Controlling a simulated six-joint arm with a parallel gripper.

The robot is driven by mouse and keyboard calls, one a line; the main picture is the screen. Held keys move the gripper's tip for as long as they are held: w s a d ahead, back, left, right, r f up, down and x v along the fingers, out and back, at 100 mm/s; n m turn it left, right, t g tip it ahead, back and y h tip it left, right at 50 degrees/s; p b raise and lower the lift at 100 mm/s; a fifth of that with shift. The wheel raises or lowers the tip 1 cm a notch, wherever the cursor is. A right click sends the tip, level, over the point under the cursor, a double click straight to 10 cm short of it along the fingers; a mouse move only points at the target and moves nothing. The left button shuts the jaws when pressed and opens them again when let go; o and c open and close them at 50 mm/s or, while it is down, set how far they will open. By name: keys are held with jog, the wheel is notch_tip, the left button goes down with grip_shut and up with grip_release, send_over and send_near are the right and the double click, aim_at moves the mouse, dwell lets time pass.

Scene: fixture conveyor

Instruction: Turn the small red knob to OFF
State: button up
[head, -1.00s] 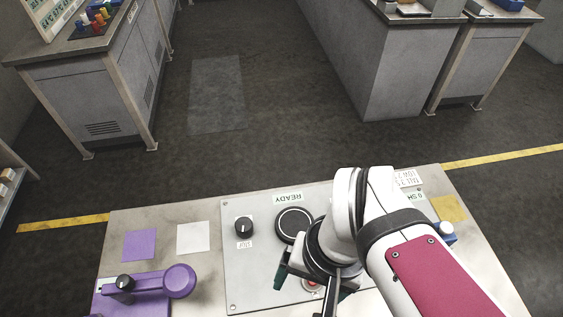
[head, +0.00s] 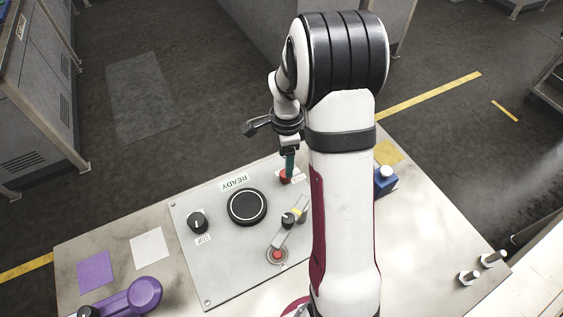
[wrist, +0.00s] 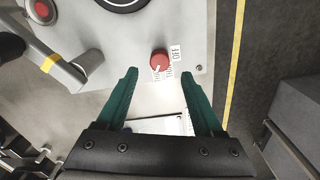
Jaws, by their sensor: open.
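The small red knob (head: 284,178) sits near the far right corner of the grey panel (head: 222,262). In the wrist view the red knob (wrist: 159,60) has a light pointer mark that seems to face lower left, away from the OFF label (wrist: 176,52) at its right. Other small labels beside it are too small to read surely. My gripper (wrist: 159,75) is open, with its green fingers apart and nothing between them. The knob shows just beyond and between the fingertips. In the head view my gripper (head: 289,168) hangs over the knob; contact cannot be told.
A large black dial (head: 247,207), a black knob (head: 197,222), a grey lever (head: 291,226) with a yellow band and a red push button (head: 277,255) share the panel. A blue block (head: 385,180) stands right of my arm. A purple fixture (head: 133,298) is at front left.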

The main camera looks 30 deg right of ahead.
notch_tip(320, 180, down, 6)
jog(key=shift+f, duration=0.1)
grip_shut()
dwell(0.4)
